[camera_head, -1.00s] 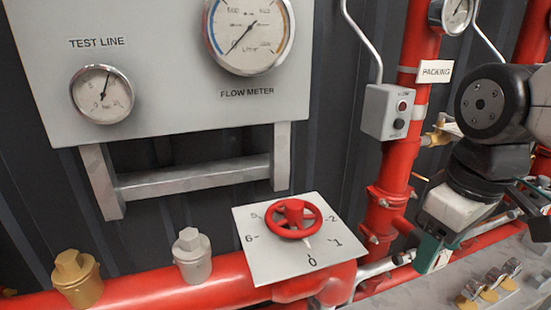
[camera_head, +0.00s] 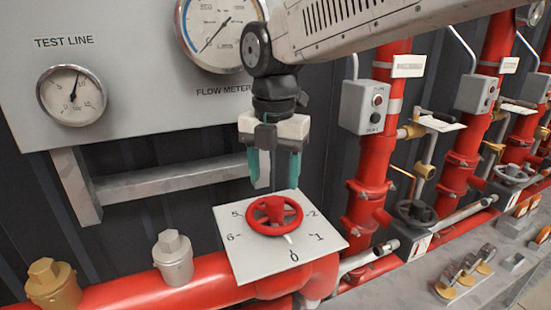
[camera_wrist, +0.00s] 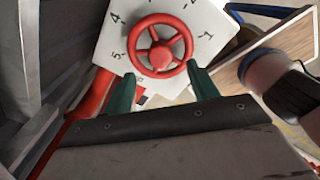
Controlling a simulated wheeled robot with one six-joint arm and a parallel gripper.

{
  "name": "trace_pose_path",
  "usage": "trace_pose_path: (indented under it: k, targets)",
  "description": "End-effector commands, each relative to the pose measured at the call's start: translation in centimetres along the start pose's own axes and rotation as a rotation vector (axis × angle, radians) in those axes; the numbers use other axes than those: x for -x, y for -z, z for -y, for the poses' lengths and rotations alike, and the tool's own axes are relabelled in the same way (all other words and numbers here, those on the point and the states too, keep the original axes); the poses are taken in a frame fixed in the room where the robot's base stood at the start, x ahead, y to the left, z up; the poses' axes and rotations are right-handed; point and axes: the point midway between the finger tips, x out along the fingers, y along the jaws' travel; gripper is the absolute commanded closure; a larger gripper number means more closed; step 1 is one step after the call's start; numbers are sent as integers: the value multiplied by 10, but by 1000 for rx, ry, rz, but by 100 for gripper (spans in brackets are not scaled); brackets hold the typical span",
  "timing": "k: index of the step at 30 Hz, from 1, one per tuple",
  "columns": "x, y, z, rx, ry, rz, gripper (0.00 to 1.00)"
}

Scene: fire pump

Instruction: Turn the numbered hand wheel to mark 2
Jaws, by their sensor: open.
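The red hand wheel (camera_head: 274,215) sits on a tilted white plate (camera_head: 240,262) with numbers around its rim. In the head view its pale pointer (camera_head: 289,239) points toward the 0, and mark 2 (camera_head: 314,214) is at the upper right. My gripper (camera_head: 275,183) is open and empty, its green fingers pointing down above the wheel's far side, apart from it. In the wrist view the wheel (camera_wrist: 160,45) lies beyond the spread fingertips (camera_wrist: 163,82), with marks 1 to 5 visible around it. The pointer is not clear there.
A large red pipe (camera_head: 215,278) with a grey cap (camera_head: 172,258) and a brass cap (camera_head: 52,283) runs below left. A gauge panel (camera_head: 130,120) with a grey bracket stands behind. Red upright pipes (camera_head: 370,200) and a grey switch box (camera_head: 370,107) are at the right.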

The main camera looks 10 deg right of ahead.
Motion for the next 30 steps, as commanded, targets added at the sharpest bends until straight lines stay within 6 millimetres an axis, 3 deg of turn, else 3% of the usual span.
trace_pose_path:
  k: [9,21,27,28,29,30]
  targets:
    - [-44,0,1,-3,1,-1,41]
    - [-52,0,1,-4,0,0,41]
    - [-52,0,1,-4,0,0,95]
    - [-52,0,1,-4,0,0,95]
    - [-52,0,1,-4,0,0,72]
    - [-51,0,1,-4,0,0,84]
